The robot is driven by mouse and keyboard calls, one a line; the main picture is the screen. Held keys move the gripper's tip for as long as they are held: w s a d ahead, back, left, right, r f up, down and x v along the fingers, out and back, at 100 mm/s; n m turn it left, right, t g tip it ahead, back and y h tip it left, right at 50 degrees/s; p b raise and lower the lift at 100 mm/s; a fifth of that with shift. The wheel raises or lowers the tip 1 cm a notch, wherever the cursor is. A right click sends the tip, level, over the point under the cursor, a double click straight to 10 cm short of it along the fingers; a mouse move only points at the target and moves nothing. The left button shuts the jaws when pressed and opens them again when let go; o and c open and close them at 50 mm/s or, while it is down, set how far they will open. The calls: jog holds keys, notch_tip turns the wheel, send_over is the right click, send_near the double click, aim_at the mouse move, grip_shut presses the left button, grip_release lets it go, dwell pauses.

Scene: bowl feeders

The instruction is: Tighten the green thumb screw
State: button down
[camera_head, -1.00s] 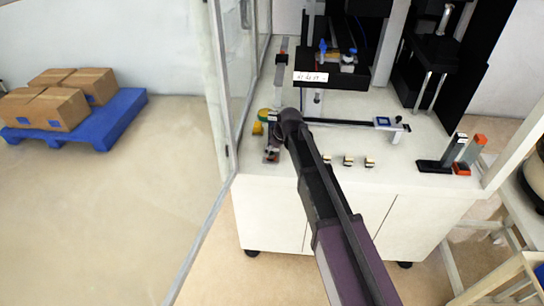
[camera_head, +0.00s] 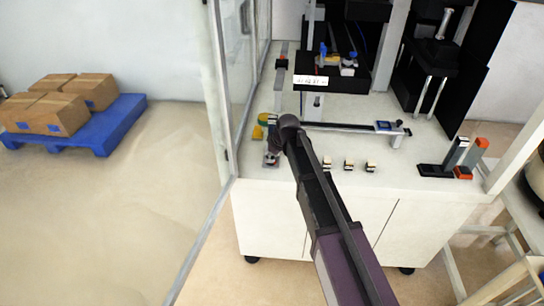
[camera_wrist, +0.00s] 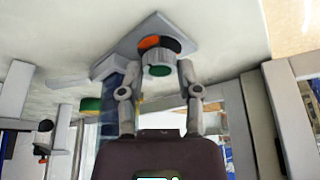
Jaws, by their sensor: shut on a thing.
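The green thumb screw (camera_wrist: 160,71) shows in the wrist view as a grey round knob with a green end face. It stands in front of an orange and black part on a grey plate (camera_wrist: 125,42). My gripper (camera_wrist: 159,67) has one finger on each side of the knob and is shut on it. In the head view my gripper (camera_head: 271,157) is small at the front left of the white table, and my arm covers part of it. The screw cannot be made out there.
A white bench (camera_head: 345,140) carries several small blocks to the right of my arm. A black press unit (camera_head: 330,68) stands behind. A glass panel frame (camera_head: 222,110) rises close on the left. Grey and orange posts (camera_head: 465,152) stand at right.

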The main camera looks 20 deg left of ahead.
jog(key=shift+s+m, duration=0.1)
jog(key=shift+m, duration=0.2)
jog(key=m+t+h, duration=0.1)
jog(key=m, duration=0.2)
jog(key=m+t+h, duration=0.1)
jog(key=m, duration=0.3)
jog(key=shift+a, duration=0.2)
jog(key=m+h, duration=0.1)
jog(key=m, duration=0.3)
jog(key=shift+a+t+h, duration=0.1)
jog(key=shift+t+h, duration=0.2)
jog(key=shift+h, duration=0.1)
jog(key=m, duration=0.2)
jog(key=m+h, duration=0.1)
jog(key=m, duration=0.1)
jog(key=shift+m+h, duration=0.3)
jog(key=shift+s, duration=0.1)
jog(key=shift+c, duration=1.5)
grip_release()
